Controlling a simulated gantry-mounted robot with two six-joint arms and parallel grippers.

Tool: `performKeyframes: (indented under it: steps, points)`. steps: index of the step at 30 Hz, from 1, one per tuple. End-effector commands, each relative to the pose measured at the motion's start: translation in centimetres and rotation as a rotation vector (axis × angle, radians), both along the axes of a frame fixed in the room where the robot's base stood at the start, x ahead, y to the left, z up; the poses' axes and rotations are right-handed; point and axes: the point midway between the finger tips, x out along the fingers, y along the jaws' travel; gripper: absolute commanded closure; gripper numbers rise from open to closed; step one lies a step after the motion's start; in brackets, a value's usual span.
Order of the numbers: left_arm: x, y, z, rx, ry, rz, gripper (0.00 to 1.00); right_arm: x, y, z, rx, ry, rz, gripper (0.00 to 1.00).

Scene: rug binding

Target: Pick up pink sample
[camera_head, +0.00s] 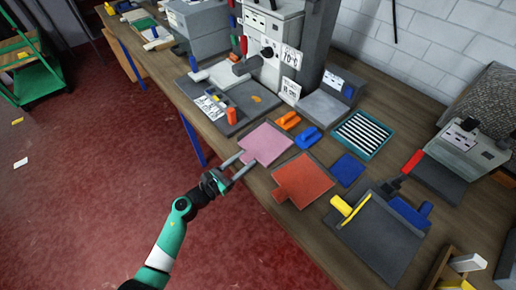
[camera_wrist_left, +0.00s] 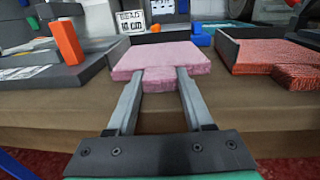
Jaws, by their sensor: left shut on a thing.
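The pink sample (camera_head: 266,143) is a flat, fluffy square at the table's front edge in the head view. In the left wrist view the pink sample (camera_wrist_left: 160,56) lies straight ahead, with a narrower tab pointing toward me. My left gripper (camera_head: 245,161) reaches in from the front edge and is shut on the sample's tab. In the left wrist view the fingers of my left gripper (camera_wrist_left: 160,80) stand on either side of this tab. I cannot tell whether the sample is clear of the tabletop. My right gripper is not in view.
A red-orange sample (camera_head: 303,179) on a dark base lies just right of the pink one. A grey tray with an orange block (camera_head: 231,116) stands to the left. Orange (camera_head: 289,120) and blue (camera_head: 308,138) handled blocks and a striped panel (camera_head: 362,134) lie behind.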

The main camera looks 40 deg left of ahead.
Motion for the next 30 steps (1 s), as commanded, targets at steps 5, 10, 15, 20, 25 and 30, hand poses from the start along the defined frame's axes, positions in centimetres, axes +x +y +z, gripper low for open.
performKeyframes:
  steps: [5,10,15,20,25,30]
  points:
    - [0.0,0.0,0.7,0.001,0.0,0.0,1.0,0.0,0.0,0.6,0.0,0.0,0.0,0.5]
    - [0.0,0.0,3.3,0.002,-0.001,0.0,1.0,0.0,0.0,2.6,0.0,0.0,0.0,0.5]
    - [-1.1,-2.4,7.1,0.001,0.001,-0.005,1.0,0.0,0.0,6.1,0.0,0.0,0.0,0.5]
    - [-2.8,-6.1,10.6,-0.001,0.003,-0.008,1.0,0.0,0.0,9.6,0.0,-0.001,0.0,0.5]
    - [-4.6,-10.2,12.3,-0.001,0.003,-0.008,1.0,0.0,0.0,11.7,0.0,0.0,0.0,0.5]
    - [-5.6,-12.3,13.1,0.0,0.001,-0.004,1.0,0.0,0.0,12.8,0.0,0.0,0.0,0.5]
